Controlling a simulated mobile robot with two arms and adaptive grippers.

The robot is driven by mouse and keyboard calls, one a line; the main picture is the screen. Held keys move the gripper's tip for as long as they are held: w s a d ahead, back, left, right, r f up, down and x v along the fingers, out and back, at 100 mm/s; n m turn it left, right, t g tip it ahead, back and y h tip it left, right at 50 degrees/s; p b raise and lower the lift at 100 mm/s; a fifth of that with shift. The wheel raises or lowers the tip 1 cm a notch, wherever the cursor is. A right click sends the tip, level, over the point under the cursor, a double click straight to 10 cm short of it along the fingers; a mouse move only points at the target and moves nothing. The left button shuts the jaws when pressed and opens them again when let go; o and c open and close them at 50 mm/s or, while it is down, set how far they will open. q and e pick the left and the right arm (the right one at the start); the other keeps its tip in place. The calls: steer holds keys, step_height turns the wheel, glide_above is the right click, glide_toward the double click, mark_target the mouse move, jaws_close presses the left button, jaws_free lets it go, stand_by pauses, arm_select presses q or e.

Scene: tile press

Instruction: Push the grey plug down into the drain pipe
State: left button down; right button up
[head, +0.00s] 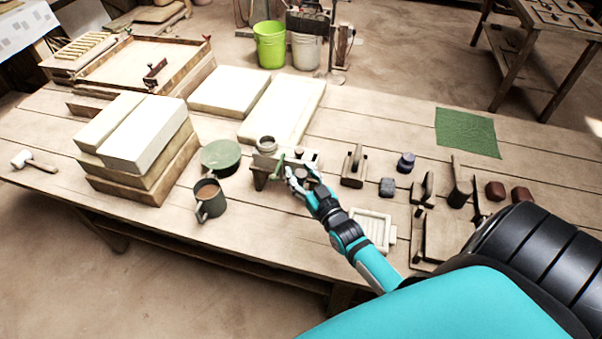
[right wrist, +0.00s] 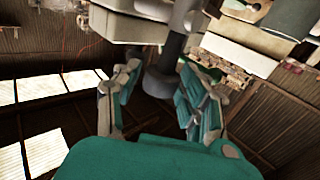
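In the right wrist view, which is upside down, a dark grey round piece that looks like the plug (right wrist: 160,83) sits at the end of a lighter grey upright pipe (right wrist: 183,25). My right gripper (right wrist: 160,75) has its fingers apart, one on each side of the dark piece. I cannot tell whether they touch it. In the head view my right gripper (head: 299,173) is at a small grey stand (head: 259,173) near the table's middle, beside a green lever-like part (head: 279,167). The gripper partly hides the pipe and plug there. My left gripper is out of view.
A wooden hand tool (head: 354,167), a dark block (head: 387,187) and a white tray (head: 371,228) lie right. A green mat (head: 467,132) lies farther back.

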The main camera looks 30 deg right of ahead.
jaws_close()
